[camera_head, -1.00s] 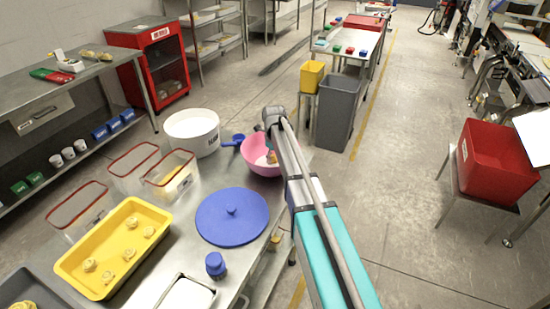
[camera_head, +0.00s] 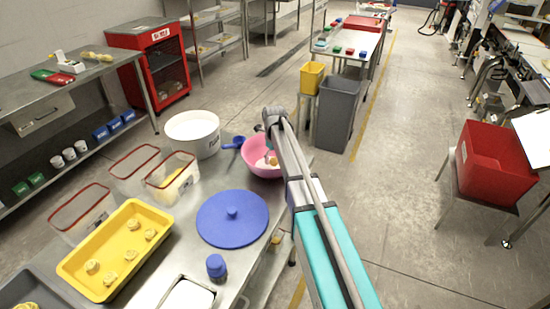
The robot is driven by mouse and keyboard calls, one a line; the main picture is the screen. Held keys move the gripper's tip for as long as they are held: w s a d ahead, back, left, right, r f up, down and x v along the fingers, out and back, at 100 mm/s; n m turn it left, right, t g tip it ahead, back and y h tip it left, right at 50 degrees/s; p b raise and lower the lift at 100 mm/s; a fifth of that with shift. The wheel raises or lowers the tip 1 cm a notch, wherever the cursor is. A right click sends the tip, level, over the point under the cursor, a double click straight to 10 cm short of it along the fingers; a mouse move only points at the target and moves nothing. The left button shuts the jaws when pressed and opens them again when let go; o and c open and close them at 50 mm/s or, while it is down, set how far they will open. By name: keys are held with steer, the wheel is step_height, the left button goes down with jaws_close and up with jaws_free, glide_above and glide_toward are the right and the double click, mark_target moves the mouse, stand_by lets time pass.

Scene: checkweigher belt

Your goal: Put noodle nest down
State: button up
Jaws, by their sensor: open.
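Several pale yellow noodle nests (camera_head: 130,254) lie apart in the yellow tray (camera_head: 77,283) at the lower left. Another nest (camera_head: 27,306) shows at the bottom left corner in a dark grey tray (camera_head: 18,287). My gripper (camera_head: 269,153) is at the pink bowl (camera_head: 262,172) on the table's far right corner, pointing down, open, and mostly hidden behind my own arm. Something small and tan shows inside the bowl beside my arm; I cannot tell whether it is a noodle nest or whether it touches the gripper.
A blue round lid (camera_head: 232,218) and blue jar (camera_head: 216,266) stand on the steel table. A white tub (camera_head: 193,134), blue scoop (camera_head: 234,143) and clear red-rimmed boxes (camera_head: 172,178) crowd its back. A grey bin (camera_head: 340,112) stands beyond.

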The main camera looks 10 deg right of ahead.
mark_target(275, 161)
step_height(275, 161, up, 12)
steer(key=p, duration=1.1)
steer(key=shift+p, duration=0.35)
steer(key=shift+r, duration=0.1)
steer(key=shift+s, duration=0.1)
steer(key=s+n, duration=2.8)
steer(key=shift+s+d+n, duration=0.15)
steer(key=shift+s+n, duration=0.15)
steer(key=shift+s, duration=0.1)
